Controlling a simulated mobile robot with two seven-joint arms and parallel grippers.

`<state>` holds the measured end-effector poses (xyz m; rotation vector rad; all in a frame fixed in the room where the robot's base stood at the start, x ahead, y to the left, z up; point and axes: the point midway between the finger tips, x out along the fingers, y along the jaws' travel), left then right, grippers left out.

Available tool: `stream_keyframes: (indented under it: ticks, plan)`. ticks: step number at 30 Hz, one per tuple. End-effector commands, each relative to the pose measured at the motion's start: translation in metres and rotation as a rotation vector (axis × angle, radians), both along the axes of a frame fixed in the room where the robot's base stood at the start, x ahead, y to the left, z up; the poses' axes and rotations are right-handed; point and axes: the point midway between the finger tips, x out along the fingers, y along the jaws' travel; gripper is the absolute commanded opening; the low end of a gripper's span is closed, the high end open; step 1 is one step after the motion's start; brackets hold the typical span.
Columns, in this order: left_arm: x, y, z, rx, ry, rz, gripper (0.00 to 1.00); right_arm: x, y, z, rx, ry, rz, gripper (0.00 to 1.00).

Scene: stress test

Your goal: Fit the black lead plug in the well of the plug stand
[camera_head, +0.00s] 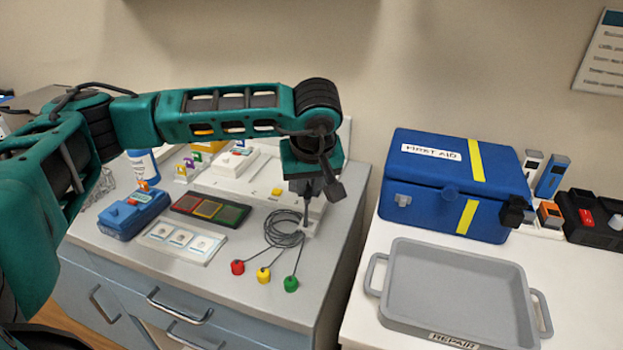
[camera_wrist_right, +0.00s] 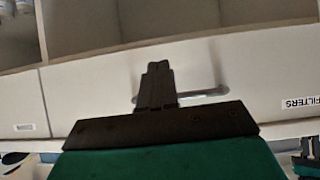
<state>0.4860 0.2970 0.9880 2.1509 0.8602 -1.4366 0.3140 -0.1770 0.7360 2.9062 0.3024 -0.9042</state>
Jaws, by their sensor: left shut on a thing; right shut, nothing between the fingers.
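My left gripper (camera_head: 307,207) points down over the right part of the grey cabinet top and is shut on a thin dark thing, likely the black lead plug, mostly hidden by the fingers. Below its tip is a small pale block (camera_head: 312,228), likely the plug stand; its well is not clear, and I cannot tell whether the tip touches it. A coil of dark leads (camera_head: 283,229) lies beside it, ending in a red plug (camera_head: 237,267), a yellow plug (camera_head: 263,274) and a green plug (camera_head: 291,283). My right gripper (camera_wrist_right: 157,72) is shut and empty in the right wrist view.
A blue first aid box (camera_head: 452,182) and a grey repair tray (camera_head: 396,321) stand on the white surface at right. On the cabinet top are a blue device (camera_head: 133,216), a dark panel of coloured tiles (camera_head: 211,209) and a white card (camera_head: 181,242). Drawers fill the right wrist view.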

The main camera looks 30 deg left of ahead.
Motion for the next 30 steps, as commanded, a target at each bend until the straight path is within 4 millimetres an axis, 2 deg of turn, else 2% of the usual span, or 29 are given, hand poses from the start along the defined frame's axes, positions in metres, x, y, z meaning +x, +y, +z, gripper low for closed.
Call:
stream_keyframes:
  ticks: [19, 24, 30]
  plan:
    - [0.0, 0.0, -0.039, 0.001, 0.001, -0.001, 0.0, 0.0, 0.001, -0.027, 0.002, 0.011, 0.001, 0.0]
    - [0.0, 0.0, -0.05, 0.001, 0.001, -0.001, 0.0, 0.003, 0.005, -0.029, 0.009, 0.003, 0.006, 0.0]
    - [0.0, 0.0, -0.046, 0.0, 0.0, 0.0, 0.0, 0.006, 0.008, -0.02, 0.014, -0.01, 0.01, 0.0]
